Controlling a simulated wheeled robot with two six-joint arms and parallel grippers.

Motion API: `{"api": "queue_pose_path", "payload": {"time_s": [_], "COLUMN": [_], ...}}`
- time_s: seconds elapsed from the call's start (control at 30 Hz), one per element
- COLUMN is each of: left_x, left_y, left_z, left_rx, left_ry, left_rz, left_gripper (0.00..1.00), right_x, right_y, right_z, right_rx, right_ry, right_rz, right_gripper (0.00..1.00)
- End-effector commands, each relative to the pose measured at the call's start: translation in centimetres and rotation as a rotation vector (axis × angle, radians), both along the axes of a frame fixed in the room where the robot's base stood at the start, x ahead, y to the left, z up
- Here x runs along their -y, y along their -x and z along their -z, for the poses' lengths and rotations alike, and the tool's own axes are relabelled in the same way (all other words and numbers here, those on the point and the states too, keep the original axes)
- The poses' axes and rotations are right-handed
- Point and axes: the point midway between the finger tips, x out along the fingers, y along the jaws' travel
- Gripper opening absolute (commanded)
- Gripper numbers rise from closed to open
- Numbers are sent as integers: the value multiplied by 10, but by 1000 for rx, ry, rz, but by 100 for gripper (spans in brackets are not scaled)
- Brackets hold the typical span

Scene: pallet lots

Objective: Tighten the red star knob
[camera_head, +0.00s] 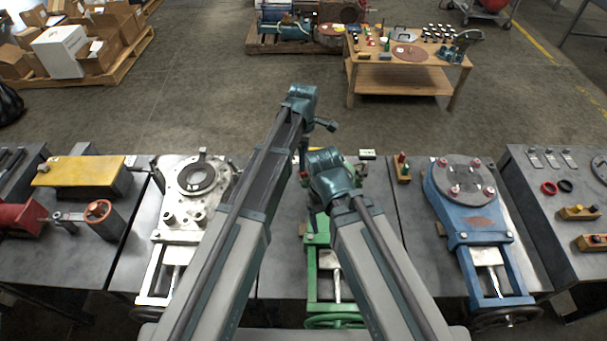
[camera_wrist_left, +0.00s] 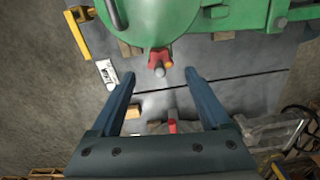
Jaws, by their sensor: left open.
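In the left wrist view a small red knob (camera_wrist_left: 157,60) with a grey round end and an orange bit beside it sits at the lower edge of the green machine (camera_wrist_left: 215,15). My left gripper (camera_wrist_left: 160,74) is open. Its two dark blue fingers point toward the knob, one to each side, with clear gaps; contact is not visible. In the head view the green machine (camera_head: 318,238) stands on the middle bench, largely hidden behind my arms, and I cannot make out the knob there. My right gripper's jaws are hidden behind its wrist.
A pale machine (camera_head: 193,220) stands left and a blue machine (camera_head: 470,215) right on neighbouring benches.

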Motion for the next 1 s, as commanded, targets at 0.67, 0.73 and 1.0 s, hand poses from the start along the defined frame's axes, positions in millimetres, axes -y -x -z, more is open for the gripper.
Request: {"api": "queue_pose_path", "payload": {"time_s": [0.67, 0.73, 1.0], "left_x": [0, 0, 0], "left_y": [0, 0, 0], "left_z": [51, 51, 51], "left_rx": [0, 0, 0], "left_ry": [0, 0, 0], "left_rz": [0, 0, 0], "left_gripper": [80, 76, 28], "right_x": [0, 0, 0], "right_y": [0, 0, 0], "right_z": [51, 51, 51], "right_rx": [0, 0, 0], "right_ry": [0, 0, 0], "right_rz": [-1, -1, -1], "right_gripper": [80, 80, 80]}}
